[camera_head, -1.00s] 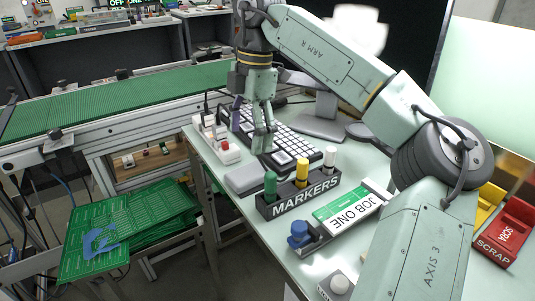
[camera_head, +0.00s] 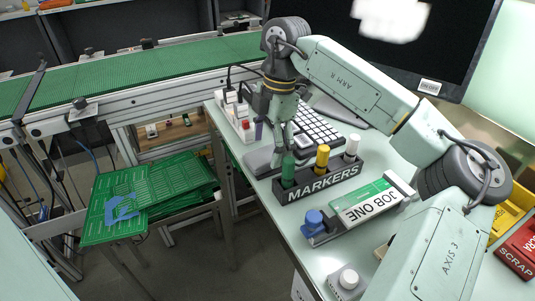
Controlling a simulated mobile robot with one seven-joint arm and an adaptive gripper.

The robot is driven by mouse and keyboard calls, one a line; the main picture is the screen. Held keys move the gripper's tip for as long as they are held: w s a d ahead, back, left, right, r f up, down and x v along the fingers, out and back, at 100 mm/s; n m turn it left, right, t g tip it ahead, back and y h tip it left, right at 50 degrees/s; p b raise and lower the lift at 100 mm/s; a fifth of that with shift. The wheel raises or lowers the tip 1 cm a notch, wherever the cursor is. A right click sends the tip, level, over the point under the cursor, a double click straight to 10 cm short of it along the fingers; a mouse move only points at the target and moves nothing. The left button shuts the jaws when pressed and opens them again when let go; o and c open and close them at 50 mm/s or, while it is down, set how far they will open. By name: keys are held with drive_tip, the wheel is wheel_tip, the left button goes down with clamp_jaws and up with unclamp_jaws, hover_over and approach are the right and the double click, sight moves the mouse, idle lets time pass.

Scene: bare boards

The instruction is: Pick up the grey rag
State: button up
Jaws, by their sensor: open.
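My gripper (camera_head: 284,143) points down over the desk, just behind the green marker and beside the keyboard; its fingers look small and are partly hidden, open with nothing seen between them. A flat grey piece (camera_head: 261,161) lies on the desk just left of and below the fingertips; I cannot tell whether it is the grey rag. A crumpled blue cloth-like thing (camera_head: 121,208) lies on the green boards at the lower left, well away from my gripper. No other thing that looks like a grey rag shows.
A black marker holder (camera_head: 322,184) with upright markers stands close in front of my gripper. A keyboard (camera_head: 317,128) lies behind it, a power strip (camera_head: 240,117) to the left. A green conveyor (camera_head: 150,67) runs behind the stacked boards (camera_head: 170,185).

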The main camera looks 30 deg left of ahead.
sight(268, 153)
drive_tip(key=shift+f, duration=0.6)
drive_tip(key=shift+c, duration=0.5)
drive_tip(key=c, duration=1.1)
drive_tip(key=shift+o, duration=0.2)
drive_tip(key=shift+r, duration=0.15)
wheel_tip(268, 153, up, 10)
drive_tip(key=b, duration=0.1)
drive_tip(key=o, duration=0.6)
drive_tip(key=shift+c, duration=0.2)
drive_tip(key=c, duration=0.5)
drive_tip(key=shift+c, duration=0.2)
